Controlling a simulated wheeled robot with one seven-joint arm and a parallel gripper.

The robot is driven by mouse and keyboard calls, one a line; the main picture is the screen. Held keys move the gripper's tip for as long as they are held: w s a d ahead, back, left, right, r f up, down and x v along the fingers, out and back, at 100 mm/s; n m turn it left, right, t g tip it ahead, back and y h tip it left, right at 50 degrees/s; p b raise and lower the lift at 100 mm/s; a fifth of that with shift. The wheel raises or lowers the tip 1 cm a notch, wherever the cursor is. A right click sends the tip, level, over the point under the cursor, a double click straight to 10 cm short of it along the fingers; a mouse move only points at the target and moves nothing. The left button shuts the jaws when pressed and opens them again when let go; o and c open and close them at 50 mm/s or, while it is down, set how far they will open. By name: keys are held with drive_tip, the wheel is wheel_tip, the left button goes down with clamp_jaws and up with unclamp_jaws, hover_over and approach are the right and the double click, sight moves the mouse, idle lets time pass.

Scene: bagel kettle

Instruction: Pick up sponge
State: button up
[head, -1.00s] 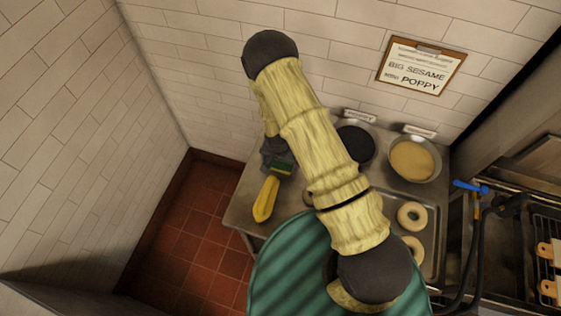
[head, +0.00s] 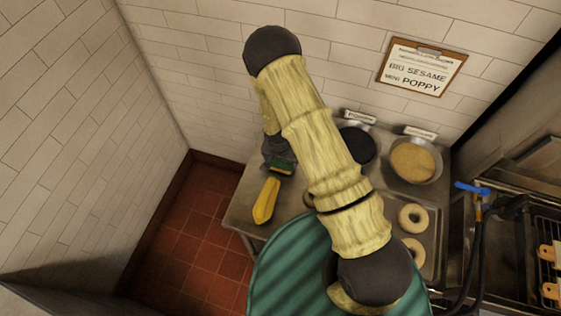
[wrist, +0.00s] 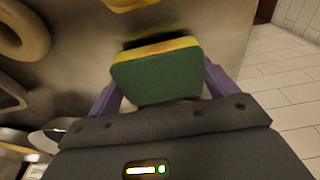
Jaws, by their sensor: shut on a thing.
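The sponge (wrist: 155,75) has a dark green face and a yellow layer. In the wrist view it sits between the two purple fingers of my gripper (wrist: 160,82), which is shut on it. A dark shadow shows on the counter just beyond the sponge, and it looks slightly above the surface. In the head view the sponge (head: 283,168) is a small green and yellow patch below my dark gripper (head: 277,150), partly hidden by it.
A yellow object (head: 266,201) lies on the metal counter (head: 240,207) near its left edge, close to the sponge. Bowls of dark (head: 357,146) and pale (head: 413,162) seeds stand at the back. Bagels (head: 411,216) lie on a tray to the right. Tiled walls stand behind and left.

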wheel_tip(320, 180, up, 9)
drive_tip(key=b, duration=0.3)
drive_tip(key=shift+f, duration=0.1)
drive_tip(key=shift+o, duration=0.6)
drive_tip(key=shift+d, duration=0.15)
drive_tip(key=shift+c, duration=0.2)
drive_tip(key=shift+w+d+f, duration=0.1)
drive_tip(key=shift+d+f, duration=0.05)
drive_tip(key=shift+d, duration=0.2)
drive_tip(key=w+d+f+n+b, duration=0.1)
drive_tip(key=d+n, duration=0.3)
drive_tip(key=d, duration=0.8)
drive_tip(key=shift+w+d+f+b, duration=0.35)
drive_tip(key=shift+w+b, duration=0.25)
drive_tip(key=shift+b, duration=0.15)
